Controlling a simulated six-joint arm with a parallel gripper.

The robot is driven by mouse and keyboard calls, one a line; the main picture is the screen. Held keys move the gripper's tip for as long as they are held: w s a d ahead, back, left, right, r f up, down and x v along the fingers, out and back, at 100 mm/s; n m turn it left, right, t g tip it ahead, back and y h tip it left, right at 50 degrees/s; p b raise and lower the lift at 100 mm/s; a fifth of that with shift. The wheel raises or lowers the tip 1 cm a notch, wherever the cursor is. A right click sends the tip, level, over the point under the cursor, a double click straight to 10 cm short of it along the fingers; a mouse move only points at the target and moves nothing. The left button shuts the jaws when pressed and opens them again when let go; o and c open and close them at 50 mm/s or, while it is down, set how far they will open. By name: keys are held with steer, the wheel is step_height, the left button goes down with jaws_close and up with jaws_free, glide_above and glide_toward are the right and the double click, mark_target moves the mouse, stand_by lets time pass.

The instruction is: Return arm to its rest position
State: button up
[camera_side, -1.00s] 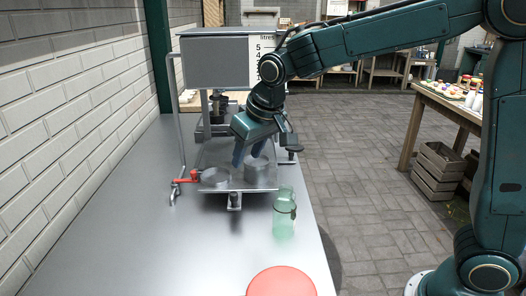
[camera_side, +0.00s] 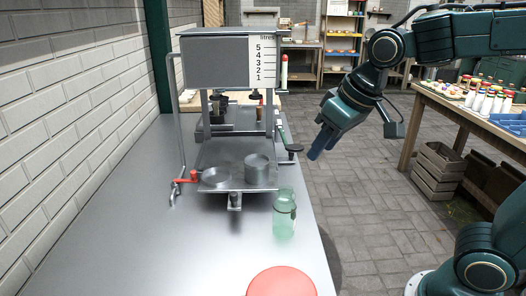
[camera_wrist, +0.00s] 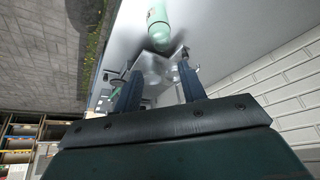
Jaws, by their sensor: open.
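My gripper (camera_side: 318,140) hangs in the air to the right of the metal counter, clear of everything, with its blue fingers angled down and left. In the wrist view my gripper (camera_wrist: 155,85) shows its two fingers spread apart with nothing held between them. The churn machine (camera_side: 215,60), a grey box with a litre scale marked 1 to 5, stands on the counter. On its metal tray (camera_side: 236,186) sit a shallow round pan (camera_side: 215,177) and a taller metal cup (camera_side: 259,170). A green translucent jar (camera_side: 284,214) stands on the counter in front of the tray.
A red disc (camera_side: 281,283) lies at the counter's (camera_side: 150,240) front edge. A red-handled tap (camera_side: 187,177) is at the machine's left. A wooden table (camera_side: 470,110) with bottles and a blue tray stands at right, above wooden crates (camera_side: 437,170). The paved floor between is free.

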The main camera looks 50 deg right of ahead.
steer(key=s+d+f, duration=0.1)
steer(key=s, duration=0.5)
steer(key=s+d+f, duration=0.1)
steer(key=s, duration=0.5)
steer(key=shift+s+d+f+t, duration=0.25)
steer(key=shift+t, duration=0.05)
stand_by(0.4)
